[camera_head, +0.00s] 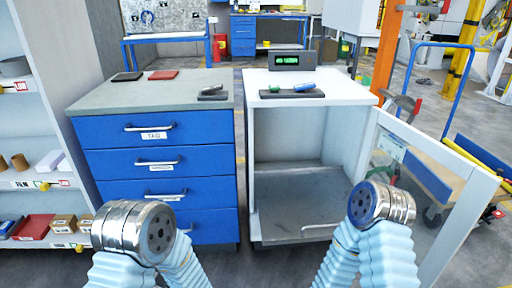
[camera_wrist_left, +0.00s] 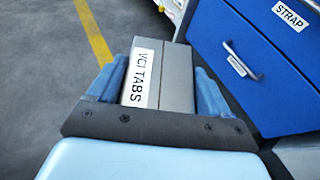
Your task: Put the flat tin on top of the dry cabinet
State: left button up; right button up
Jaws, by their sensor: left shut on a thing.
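A flat grey tin (camera_wrist_left: 178,72) with a white "VCI TABS" label is in the left wrist view. My left gripper (camera_wrist_left: 157,84) is shut on it, one blue finger on each side. The tin is held beside the blue drawer front, over the grey floor. The dry cabinet (camera_head: 310,84) is the white one at centre right in the head view, its glass door (camera_head: 440,190) swung open to the right. Its inside shows a bare grey floor. My left gripper and the tin do not show in the head view. My right gripper is in neither view.
On the cabinet top are a display unit (camera_head: 288,61) at the back and a dark tray (camera_head: 291,94) with green and blue items. The blue drawer unit (camera_head: 160,160) stands left of it. Shelves (camera_head: 40,150) are at far left. An orange post (camera_head: 387,45) rises behind the door.

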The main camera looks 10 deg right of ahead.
aim_at(313, 80)
jog(key=j+z, duration=0.95)
jog(key=k+j+z, duration=0.15)
jog(key=j+z, duration=0.3)
